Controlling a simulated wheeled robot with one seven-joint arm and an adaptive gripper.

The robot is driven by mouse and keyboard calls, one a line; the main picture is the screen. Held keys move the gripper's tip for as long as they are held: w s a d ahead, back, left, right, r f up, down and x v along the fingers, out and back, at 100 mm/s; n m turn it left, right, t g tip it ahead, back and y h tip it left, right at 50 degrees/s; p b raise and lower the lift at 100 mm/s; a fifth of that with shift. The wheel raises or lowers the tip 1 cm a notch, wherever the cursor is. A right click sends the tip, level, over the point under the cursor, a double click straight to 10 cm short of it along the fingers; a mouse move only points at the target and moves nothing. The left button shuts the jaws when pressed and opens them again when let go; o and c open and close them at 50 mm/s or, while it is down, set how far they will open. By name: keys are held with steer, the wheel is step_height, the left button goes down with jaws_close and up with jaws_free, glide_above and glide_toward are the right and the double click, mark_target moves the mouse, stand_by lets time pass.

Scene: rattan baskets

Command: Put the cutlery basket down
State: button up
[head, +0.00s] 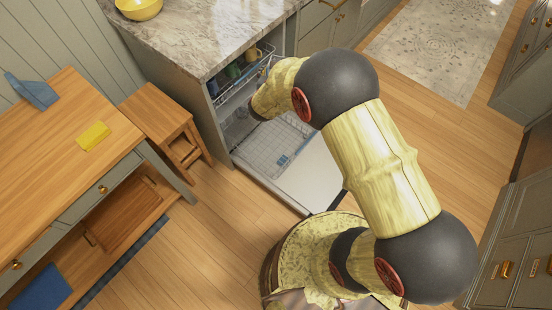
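My arm reaches over to the open dishwasher (241,170) under the stone counter. Its far end stops in front of the racks, and my gripper's fingers do not show. I cannot see whether they hold anything. No cutlery basket can be clearly made out. A small blue item (282,160) lies in the pulled-out lower wire rack (262,145), too small to identify. The upper rack (262,60) holds several cups or similar pieces in green, blue and yellow. The lowered door (312,180) is partly behind my arm.
A wooden table (50,150) at left carries a blue object (32,90) and a yellow block (93,136). A wooden step stool (160,115) stands between table and dishwasher. A yellow bowl (138,8) sits on the counter (200,40). Floor is clear toward the rug (440,50).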

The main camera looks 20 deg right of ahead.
steer(key=w+d+f+m+g+h+b, duration=0.1)
steer(key=w+d+f+m+h+b, duration=0.3)
steer(key=f, duration=0.8)
steer(key=w+f+n+g+y+b, duration=0.1)
steer(key=w+f, duration=0.4)
steer(key=f, duration=0.7)
steer(key=s+d+f+m+g+h+b, duration=0.1)
steer(key=d+f+b, duration=0.1)
steer(key=f, duration=1)
steer(key=s+d+f+m+g+h+b, duration=0.1)
steer(key=s+d+f+b, duration=0.1)
steer(key=f, duration=0.9)
steer(key=shift+s+a+f+b, duration=1.15)
steer(key=shift+a+f, duration=0.9)
steer(key=shift+f, duration=0.2)
steer(key=shift+s+a+f+b, duration=1)
steer(key=shift+s+a+f, duration=0.2)
steer(key=shift+a+f, duration=0.95)
steer(key=shift+s+a+f+b, duration=1.15)
steer(key=shift+a+f, duration=0.75)
steer(key=shift+f, duration=0.5)
steer(key=shift+f, duration=0.15)
steer(key=o, duration=1.3)
steer(key=shift+o, duration=0.4)
